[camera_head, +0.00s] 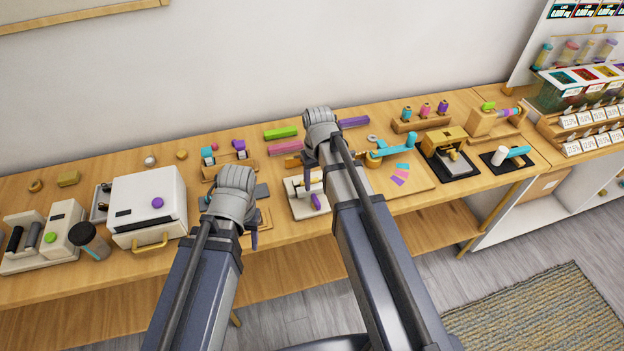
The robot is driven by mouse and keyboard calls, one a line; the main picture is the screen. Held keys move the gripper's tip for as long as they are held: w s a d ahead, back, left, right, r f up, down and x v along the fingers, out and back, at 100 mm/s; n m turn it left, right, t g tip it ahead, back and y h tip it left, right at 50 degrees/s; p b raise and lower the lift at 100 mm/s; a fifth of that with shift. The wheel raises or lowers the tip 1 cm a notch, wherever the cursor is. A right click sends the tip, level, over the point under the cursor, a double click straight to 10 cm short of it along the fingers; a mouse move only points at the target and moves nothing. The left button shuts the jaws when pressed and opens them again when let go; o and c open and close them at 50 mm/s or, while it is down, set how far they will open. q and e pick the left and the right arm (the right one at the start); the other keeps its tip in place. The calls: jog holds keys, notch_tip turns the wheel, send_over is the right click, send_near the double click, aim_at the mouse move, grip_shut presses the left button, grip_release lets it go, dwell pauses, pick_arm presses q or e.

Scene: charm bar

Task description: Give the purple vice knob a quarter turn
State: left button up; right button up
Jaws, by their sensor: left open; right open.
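A small wooden fixture (484,123) stands at the far right of the bench, with a green piece on top and a pink-to-purple part at its side. A white device (297,187) with a purple handle (316,202) stands mid-bench, partly behind my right arm. I cannot tell for sure which purple part is the vice knob. My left gripper (254,240) is left of the white device, over the bench's front part, mostly hidden by its own wrist. My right gripper (309,157) is above and behind the white device, mostly hidden by its arm. Both are open; no held thing shows.

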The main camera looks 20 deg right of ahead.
aim_at(316, 199)
notch_tip(316, 199, down, 6)
jog(key=b, duration=0.5)
jog(key=shift+s+a+r, duration=0.1)
jog(key=shift+r, duration=0.1)
jog(key=shift+f+b, duration=0.6)
jog(key=shift+b, duration=0.05)
grip_shut()
jog(key=c, duration=0.7)
grip_release()
grip_shut()
